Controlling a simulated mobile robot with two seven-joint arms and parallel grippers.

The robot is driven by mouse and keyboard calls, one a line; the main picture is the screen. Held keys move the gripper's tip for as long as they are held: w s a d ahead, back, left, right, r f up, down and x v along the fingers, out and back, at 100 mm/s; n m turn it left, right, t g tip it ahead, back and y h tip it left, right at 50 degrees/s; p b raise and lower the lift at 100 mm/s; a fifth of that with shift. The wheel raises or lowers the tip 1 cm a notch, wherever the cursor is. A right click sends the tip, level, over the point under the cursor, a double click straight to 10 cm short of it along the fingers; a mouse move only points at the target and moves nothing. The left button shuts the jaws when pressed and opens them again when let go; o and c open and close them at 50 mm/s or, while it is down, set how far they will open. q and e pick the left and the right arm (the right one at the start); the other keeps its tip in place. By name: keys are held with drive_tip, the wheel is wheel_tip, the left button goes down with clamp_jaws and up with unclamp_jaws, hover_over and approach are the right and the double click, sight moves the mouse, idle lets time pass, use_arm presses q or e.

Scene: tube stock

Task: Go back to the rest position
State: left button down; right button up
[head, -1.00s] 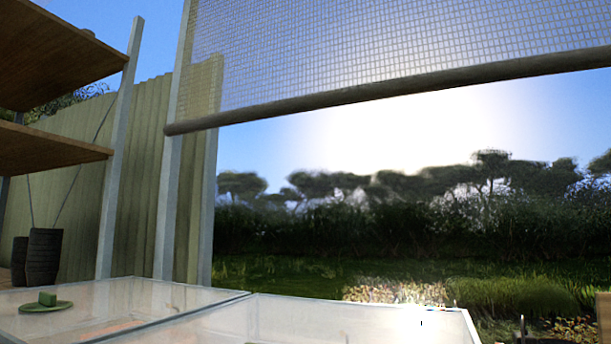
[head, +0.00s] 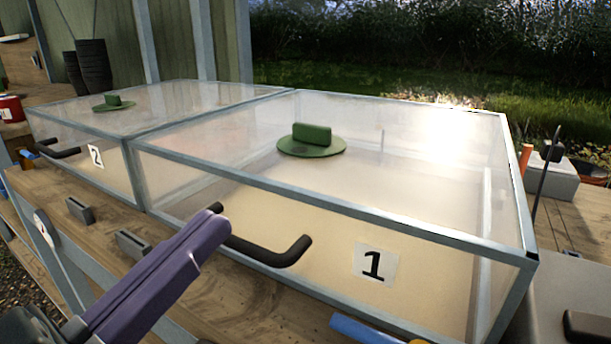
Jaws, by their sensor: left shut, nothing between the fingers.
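My left gripper (head: 215,212) comes in from the lower left on a purple arm part. It is shut, with nothing seen between its fingers. Its dark tip shows in front of the lower front of the clear box marked 1 (head: 430,232), overlapping the left end of that box's black handle (head: 270,252). I cannot tell whether the tip touches the handle. My right gripper is not in view.
A second clear box, marked 2 (head: 76,104), stands to the left. Each lid bears a green knob (head: 312,134). Grey blocks (head: 132,243) sit along the wooden bench's front edge (head: 235,290). A blue cylinder (head: 365,330) lies below box 1. Dark pots (head: 95,66) stand behind.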

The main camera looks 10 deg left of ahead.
use_arm(q)
drive_tip(key=s+a+r+n+g+y+p, duration=0.1)
drive_tip(key=s+a+r+g+y+p, duration=0.25)
drive_tip(key=s+g+p, duration=0.55)
drive_tip(key=s+a+r+n+g+y+p, duration=0.1)
drive_tip(key=s+a+r+g+y+p, duration=0.25)
drive_tip(key=g+p, duration=0.55)
wheel_tip(320, 180, up, 36)
drive_tip(key=t+p, duration=0.2)
drive_tip(key=p, duration=3.7)
drive_tip(key=shift+s+d+r, duration=0.25)
drive_tip(key=shift+s+d, duration=0.05)
drive_tip(key=shift+d, duration=0.05)
